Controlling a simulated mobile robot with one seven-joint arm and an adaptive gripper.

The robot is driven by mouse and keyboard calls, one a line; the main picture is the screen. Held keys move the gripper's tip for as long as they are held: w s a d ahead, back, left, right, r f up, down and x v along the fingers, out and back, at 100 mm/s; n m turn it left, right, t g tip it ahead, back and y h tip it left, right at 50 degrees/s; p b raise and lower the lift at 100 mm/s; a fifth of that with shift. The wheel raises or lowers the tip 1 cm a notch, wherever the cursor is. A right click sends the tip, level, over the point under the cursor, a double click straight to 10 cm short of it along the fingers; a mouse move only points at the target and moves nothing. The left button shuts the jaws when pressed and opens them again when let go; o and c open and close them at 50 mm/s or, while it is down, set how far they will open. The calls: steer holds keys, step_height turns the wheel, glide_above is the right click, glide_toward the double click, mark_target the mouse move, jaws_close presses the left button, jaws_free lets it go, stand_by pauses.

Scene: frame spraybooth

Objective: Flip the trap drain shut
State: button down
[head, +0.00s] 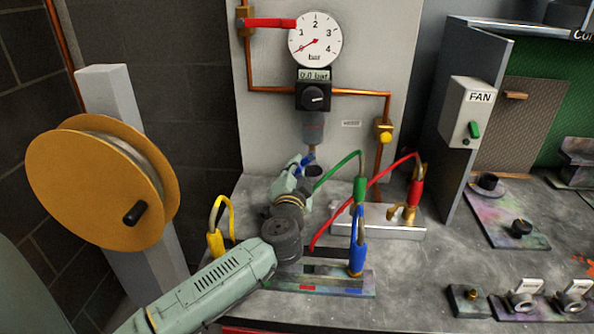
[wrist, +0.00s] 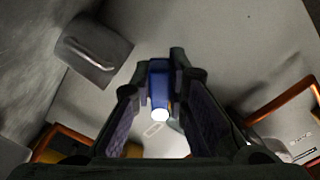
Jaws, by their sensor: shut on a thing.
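The trap (head: 313,127) is a grey bowl under the black regulator (head: 313,97), with a brass fitting (head: 311,149) at its bottom. A small blue drain lever (head: 307,160) shows just below that fitting; my gripper partly hides it. My gripper (head: 301,170) reaches up from the bench side and is shut on the blue lever. In the wrist view the blue lever (wrist: 159,82) sits between my two fingers, with a bright white round end toward the camera. I cannot tell the drain's exact angle.
The round gauge (head: 315,40) points near 0 and the display reads 0.0 bar. A dark cup (head: 315,172) stands below the trap. An orange reel (head: 95,185) stands left. A fan switch box (head: 467,112) is at right.

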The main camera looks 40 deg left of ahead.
steer(key=m, duration=0.1)
steer(key=m+b, duration=0.1)
steer(key=r+m, duration=0.1)
steer(key=shift+s+a+b, duration=0.15)
steer(key=shift+a+b, duration=0.1)
steer(key=shift+b, duration=0.15)
steer(key=shift+s+a+r+m+b, duration=0.1)
steer(key=shift+r+m+b, duration=0.3)
steer(key=shift+m, duration=0.85)
steer(key=shift+a+r+m+b, duration=0.1)
steer(key=shift+r+m+b, duration=0.3)
steer(key=shift+m, duration=0.85)
steer(key=shift+r, duration=0.15)
steer(key=c, duration=1.8)
jaws_free()
steer(key=shift+c, duration=0.2)
steer(key=shift+s+d, duration=0.1)
steer(key=v, duration=0.7)
steer(key=shift+s, duration=0.2)
